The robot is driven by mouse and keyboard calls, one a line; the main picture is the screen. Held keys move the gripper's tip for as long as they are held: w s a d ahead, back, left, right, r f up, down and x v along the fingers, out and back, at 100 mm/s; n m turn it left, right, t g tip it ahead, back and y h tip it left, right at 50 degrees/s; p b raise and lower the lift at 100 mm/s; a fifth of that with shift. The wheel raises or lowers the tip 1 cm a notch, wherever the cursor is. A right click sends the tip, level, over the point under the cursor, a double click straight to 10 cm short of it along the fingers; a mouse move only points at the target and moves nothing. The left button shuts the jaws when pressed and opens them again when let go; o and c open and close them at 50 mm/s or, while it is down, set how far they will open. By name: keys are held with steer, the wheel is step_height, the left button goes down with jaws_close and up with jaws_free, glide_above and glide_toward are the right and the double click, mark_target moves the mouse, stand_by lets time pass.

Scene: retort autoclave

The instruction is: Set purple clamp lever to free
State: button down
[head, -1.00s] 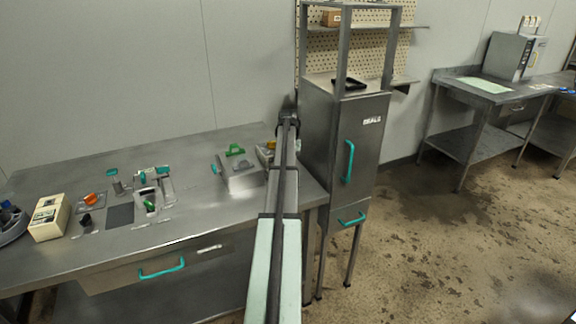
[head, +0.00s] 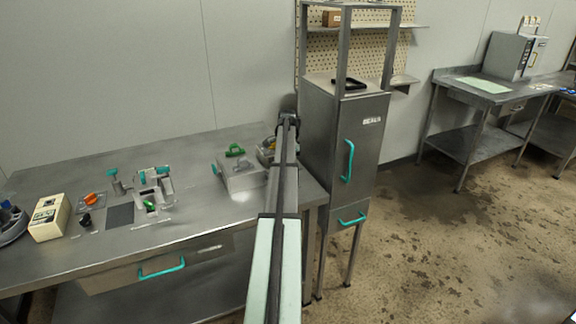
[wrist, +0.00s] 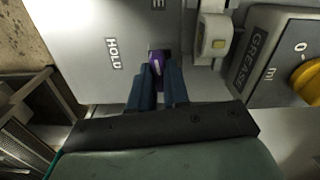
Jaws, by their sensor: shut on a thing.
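The purple clamp lever (wrist: 156,63) shows in the wrist view, at a slot in a pale grey panel (wrist: 95,20). My gripper (wrist: 157,78) has its two dark blue fingers shut on the lever from either side, which hides part of it. The word HOLD is printed on the panel to the left of the lever. Part of another label, a letter E, shows above it at the picture's top edge. In the head view my arm covers the lever and the gripper.
In the wrist view, a dark GREASE box (wrist: 285,45) with a yellow knob (wrist: 308,82) stands close on the right, and a pale latch-like part (wrist: 213,38) is nearer. In the head view, a tall steel cabinet (head: 342,140) stands right of the steel bench (head: 100,165).

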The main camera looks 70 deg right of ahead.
steer(key=shift+m, duration=0.8)
steer(key=c, duration=1.1)
jaws_free()
step_height(320, 180, up, 14)
steer(key=shift+f, duration=0.1)
